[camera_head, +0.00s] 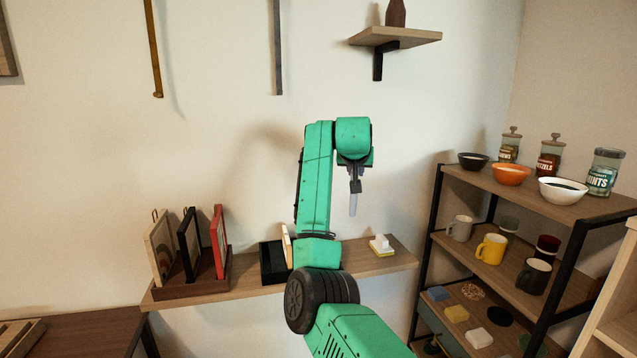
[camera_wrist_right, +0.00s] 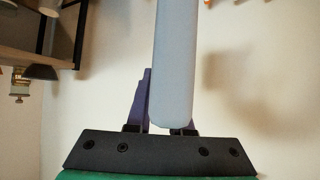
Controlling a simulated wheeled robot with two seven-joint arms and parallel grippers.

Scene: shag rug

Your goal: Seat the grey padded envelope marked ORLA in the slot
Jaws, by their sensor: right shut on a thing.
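My right gripper (camera_head: 355,186) hangs pointing down above the wall shelf. It is shut on a thin pale grey item (camera_head: 353,204), seen edge-on, that sticks out below the fingers. In the right wrist view this grey padded envelope (camera_wrist_right: 174,60) runs up the picture between the fingers (camera_wrist_right: 168,118); no ORLA marking shows. A black open holder (camera_head: 271,262) stands on the shelf, partly behind my arm, with a tan upright item (camera_head: 287,247) at its right side. I cannot tell whether this holder has the slot. My left gripper is out of view.
On the wall shelf (camera_head: 378,265), a wooden rack (camera_head: 192,286) holds framed pictures at the left, and a white and yellow item (camera_head: 381,245) sits at the right. A small shelf (camera_head: 395,36) is above. A shelving unit (camera_head: 505,262) with bowls, jars and mugs stands right.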

